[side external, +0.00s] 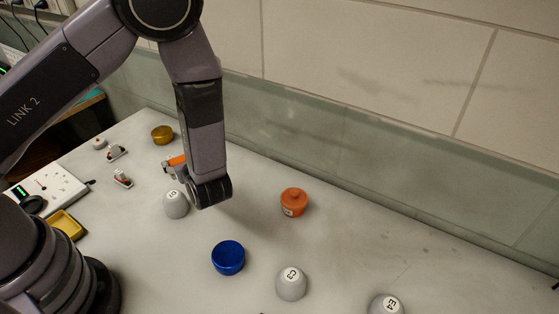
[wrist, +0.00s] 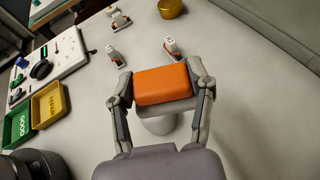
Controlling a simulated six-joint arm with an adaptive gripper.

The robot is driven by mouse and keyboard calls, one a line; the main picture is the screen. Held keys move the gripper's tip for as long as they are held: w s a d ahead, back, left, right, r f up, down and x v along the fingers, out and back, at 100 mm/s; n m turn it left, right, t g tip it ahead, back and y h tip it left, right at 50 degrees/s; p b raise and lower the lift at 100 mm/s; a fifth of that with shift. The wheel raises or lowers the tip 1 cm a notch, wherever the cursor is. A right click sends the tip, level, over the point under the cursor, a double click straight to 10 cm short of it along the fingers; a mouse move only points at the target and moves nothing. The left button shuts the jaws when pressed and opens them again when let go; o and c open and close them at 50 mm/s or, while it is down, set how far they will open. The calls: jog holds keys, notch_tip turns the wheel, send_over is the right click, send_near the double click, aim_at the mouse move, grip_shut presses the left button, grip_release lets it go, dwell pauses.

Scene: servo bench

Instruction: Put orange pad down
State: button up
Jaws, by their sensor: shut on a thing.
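The orange pad (wrist: 163,84) is a rounded block held between the two fingers of my gripper (wrist: 161,90) in the wrist view. In the side external view a small part of the orange pad (side external: 176,161) shows beside my wrist, with my gripper (side external: 170,170) mostly hidden behind the arm. The pad appears to be held above the bench, close to a grey dome (side external: 176,206) with a marked top. In the wrist view part of a pale round shape (wrist: 158,125) shows beneath the pad. I cannot tell the exact height of the pad.
A blue round container (side external: 228,258), an orange-red lidded pot (side external: 293,203) and grey domes C3 (side external: 291,285) and E4 (side external: 386,305) stand to the right. Green (wrist: 19,124) and yellow (wrist: 49,104) trays, a white panel (wrist: 47,54), small clips and a gold tin (wrist: 171,8) lie beyond.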

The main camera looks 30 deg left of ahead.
jog(key=w+f, duration=0.4)
jog(key=w, duration=0.4)
send_over(231, 179)
jog(key=f, duration=0.5)
jog(key=shift+s+a+f, duration=0.1)
jog(key=shift+s+f, duration=0.05)
jog(key=shift+s, duration=0.1)
jog(key=shift+w+f, duration=0.15)
jog(key=shift+f, duration=0.75)
jog(key=shift+w+f, duration=0.15)
jog(key=shift+f, duration=0.75)
jog(key=shift+f, duration=0.1)
jog(key=o, duration=1)
